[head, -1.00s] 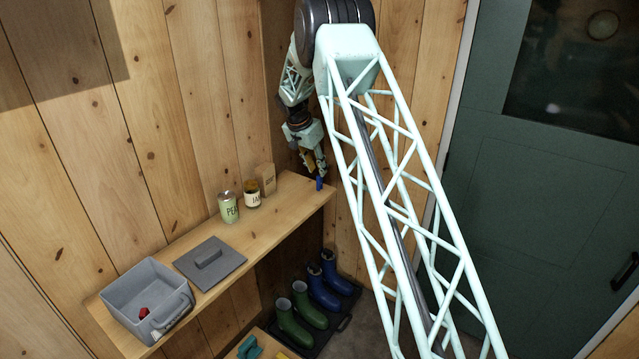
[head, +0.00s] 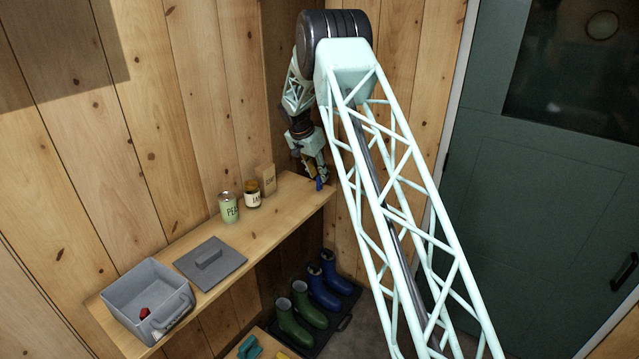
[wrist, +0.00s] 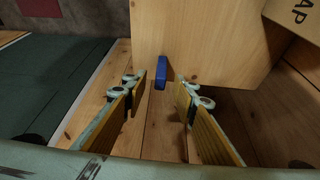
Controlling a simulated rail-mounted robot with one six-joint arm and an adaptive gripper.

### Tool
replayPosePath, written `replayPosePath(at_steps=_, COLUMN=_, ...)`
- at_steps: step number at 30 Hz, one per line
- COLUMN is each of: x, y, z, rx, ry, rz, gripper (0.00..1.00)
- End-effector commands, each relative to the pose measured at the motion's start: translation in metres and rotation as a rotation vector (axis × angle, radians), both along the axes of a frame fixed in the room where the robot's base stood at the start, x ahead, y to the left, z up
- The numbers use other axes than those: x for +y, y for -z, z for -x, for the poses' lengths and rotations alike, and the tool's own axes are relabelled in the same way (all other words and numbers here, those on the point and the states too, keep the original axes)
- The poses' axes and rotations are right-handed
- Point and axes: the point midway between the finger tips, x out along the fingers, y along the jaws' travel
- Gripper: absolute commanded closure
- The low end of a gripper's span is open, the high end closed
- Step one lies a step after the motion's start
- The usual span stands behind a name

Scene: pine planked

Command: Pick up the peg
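The peg (head: 319,185) is small and blue. It is at the far right end of the wooden shelf (head: 255,232). In the wrist view the peg (wrist: 160,73) shows at the end edge of the shelf, between the fingers in the picture. My gripper (wrist: 161,88) is open, with one finger to the left of the peg and one to the right, and a gap on both sides. In the head view my gripper (head: 316,172) is low over the shelf end, close to the peg. I cannot tell whether the fingertips reach down beside it.
A box (head: 268,181), a jar (head: 252,194) and a green can (head: 228,208) stand left of the peg. A grey lid (head: 228,268) and a grey bin (head: 117,298) with a red item are nearer. Boots (head: 311,308) stand below. A wall is behind.

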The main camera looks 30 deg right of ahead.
Motion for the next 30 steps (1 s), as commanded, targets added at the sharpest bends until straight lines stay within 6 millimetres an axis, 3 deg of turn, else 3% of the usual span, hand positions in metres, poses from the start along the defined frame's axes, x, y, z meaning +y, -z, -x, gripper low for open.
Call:
replayPosePath(at_steps=9, x=-0.008, y=0.023, z=-0.004, rx=0.001, ry=0.001, rz=-0.001, gripper=0.74)
replayPosePath(at_steps=28, x=-0.009, y=0.025, z=-0.005, rx=0.000, ry=0.000, rz=0.000, gripper=0.74)
replayPosePath(at_steps=30, x=-0.009, y=0.025, z=-0.005, rx=0.000, ry=0.000, rz=0.000, gripper=0.79)
